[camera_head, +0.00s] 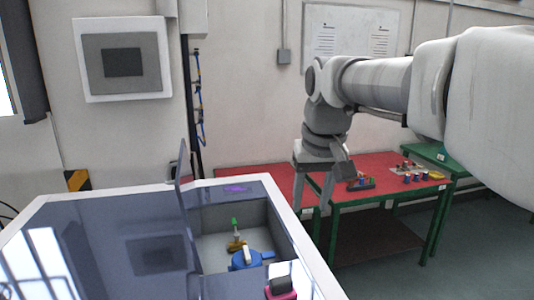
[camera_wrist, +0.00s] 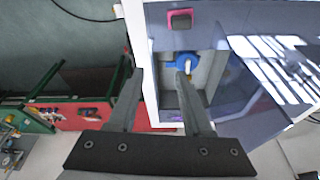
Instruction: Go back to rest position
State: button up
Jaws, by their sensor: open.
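My gripper (camera_head: 314,207) hangs fingers down from my arm, to the right of the grey generator cabinet (camera_head: 110,235) and above its right rim level. Its two fingers are spread with nothing between them, as the wrist view also shows (camera_wrist: 158,75). The open compartment (camera_head: 212,222) in the cabinet top holds a blue valve (camera_head: 246,260) with a pale handle and a brass fitting (camera_head: 236,245) with a green tip. A pink-based black switch (camera_head: 281,288) sits on the cabinet top at the front. The gripper is apart from all of these.
A dark lid (camera_head: 184,190) stands upright at the compartment's left edge. Behind is a red-topped green table (camera_head: 390,163) with small coloured parts (camera_head: 414,178). A grey panel (camera_head: 124,62) hangs on the wall. Open floor (camera_head: 480,235) lies at right.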

jog(key=s+d+f+t, duration=0.1)
jog(key=s+d+f, duration=0.1)
jog(key=s+f, duration=0.3)
jog(key=s+d+f+m+t+b, duration=0.1)
jog(key=s+d+f, duration=0.2)
jog(key=s, duration=1.1)
jog(key=shift+d+f, duration=0.35)
jog(key=shift+f, duration=0.85)
